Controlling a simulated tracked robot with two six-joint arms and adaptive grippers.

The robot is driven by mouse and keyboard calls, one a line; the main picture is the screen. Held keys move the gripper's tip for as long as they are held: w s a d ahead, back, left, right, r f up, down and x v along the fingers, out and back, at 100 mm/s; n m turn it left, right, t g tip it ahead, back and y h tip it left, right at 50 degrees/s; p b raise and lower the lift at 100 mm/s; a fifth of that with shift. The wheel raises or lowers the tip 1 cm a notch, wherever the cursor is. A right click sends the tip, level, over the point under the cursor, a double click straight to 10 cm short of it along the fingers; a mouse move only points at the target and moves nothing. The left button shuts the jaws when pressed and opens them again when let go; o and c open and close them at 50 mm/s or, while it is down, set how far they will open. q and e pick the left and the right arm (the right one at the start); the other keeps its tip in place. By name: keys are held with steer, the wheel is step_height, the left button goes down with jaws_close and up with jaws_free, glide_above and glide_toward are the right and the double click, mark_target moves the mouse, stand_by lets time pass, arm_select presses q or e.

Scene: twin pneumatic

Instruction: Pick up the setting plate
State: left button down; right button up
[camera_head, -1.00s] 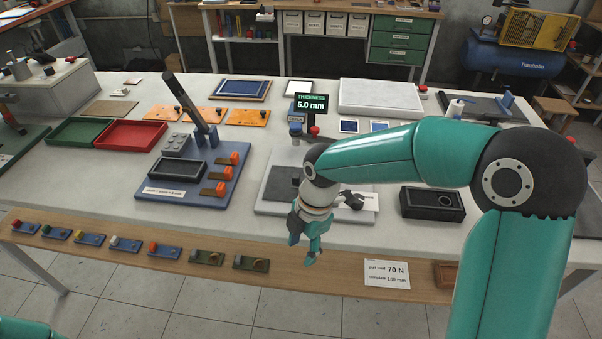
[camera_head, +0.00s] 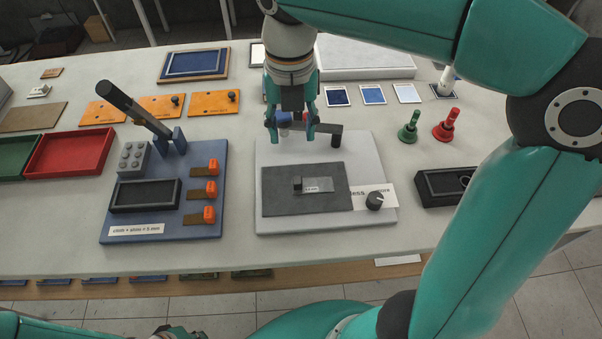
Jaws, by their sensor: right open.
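A small grey plate (camera_head: 318,186) with a dark block-like knob and a white mm label lies on the dark pad (camera_head: 280,205) of the light grey gauge base (camera_head: 270,150); it looks like the setting plate. My right gripper (camera_head: 292,130) points down, open and empty, above the back of this base. It is behind the small plate in the picture and apart from it. Its fingers partly hide the gauge's arm and blue part.
A blue fixture (camera_head: 218,160) with a raised lever stands left of the gauge. Orange plates (camera_head: 190,103) lie behind it. A green stamp (camera_head: 409,128), a red stamp (camera_head: 446,126) and a black tray (camera_head: 432,190) are on the right. A red tray (camera_head: 70,155) is on the left.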

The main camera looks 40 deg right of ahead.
glide_above(297, 179)
steer(key=f, duration=0.9)
steer(key=shift+a+f, duration=0.25)
steer(key=shift+f, duration=0.1)
steer(key=shift+s+d+f, duration=0.1)
steer(key=shift+d+f, duration=0.05)
steer(key=shift+f, duration=1.3)
steer(key=shift+d+f, duration=0.1)
steer(key=shift+f, duration=1.35)
jaws_close()
